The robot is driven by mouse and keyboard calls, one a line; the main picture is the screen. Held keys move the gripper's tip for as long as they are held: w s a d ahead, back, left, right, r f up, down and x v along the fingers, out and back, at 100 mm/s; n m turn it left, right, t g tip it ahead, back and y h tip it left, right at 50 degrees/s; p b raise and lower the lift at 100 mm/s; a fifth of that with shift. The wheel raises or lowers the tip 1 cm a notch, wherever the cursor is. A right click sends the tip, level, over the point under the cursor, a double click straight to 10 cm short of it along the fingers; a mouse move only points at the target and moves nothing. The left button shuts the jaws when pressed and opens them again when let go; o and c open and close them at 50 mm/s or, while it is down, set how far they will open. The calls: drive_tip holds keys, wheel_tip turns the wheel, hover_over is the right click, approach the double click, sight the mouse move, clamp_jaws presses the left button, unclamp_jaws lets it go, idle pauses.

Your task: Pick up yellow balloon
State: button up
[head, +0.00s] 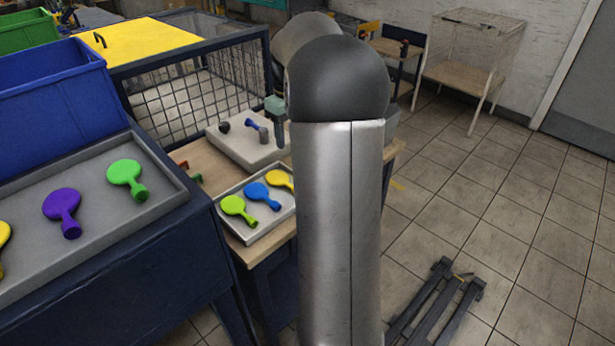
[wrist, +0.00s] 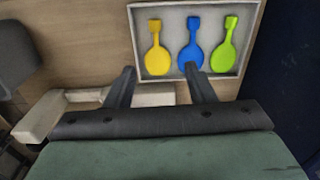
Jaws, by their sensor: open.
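A yellow balloon (head: 279,179) lies in a small pale tray (head: 262,232) on a wooden table, at the right of a blue and a lime-green one, its right side close behind my arm in the head view. In the wrist view the yellow balloon (wrist: 157,60) lies flat with its neck toward the top of the picture. My gripper (wrist: 159,68) is open and empty. Its two fingertips show near the tray's lower edge, one on each side of the yellow balloon's round end in the picture. They look apart from it, at a height I cannot tell.
The blue balloon (wrist: 190,57) and the lime-green balloon (wrist: 224,57) lie beside the yellow one. A white block with dark parts (head: 240,147) stands behind the small tray. A large grey tray (head: 95,232) at left holds more balloons, including another yellow one (head: 3,238).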

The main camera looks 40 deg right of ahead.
drive_tip(key=s+d+f, duration=0.1)
drive_tip(key=d+f, duration=0.1)
drive_tip(key=p, duration=0.1)
approach(284, 182)
drive_tip(key=s+f, duration=0.1)
drive_tip(key=s, duration=0.1)
drive_tip(key=s+d+f, duration=0.1)
drive_tip(key=s+f, duration=0.1)
drive_tip(key=shift+s+d+f, duration=0.2)
drive_tip(key=shift+f, duration=0.15)
drive_tip(key=shift+w+a+f+p, duration=0.1)
drive_tip(key=shift+f+p, duration=0.2)
drive_tip(key=shift+f, duration=1.1)
drive_tip(key=shift+w+a+f+p, duration=0.15)
drive_tip(key=shift+f+p, duration=0.1)
drive_tip(key=shift+f, duration=1.2)
drive_tip(key=shift+d, duration=0.1)
drive_tip(key=c, duration=0.9)
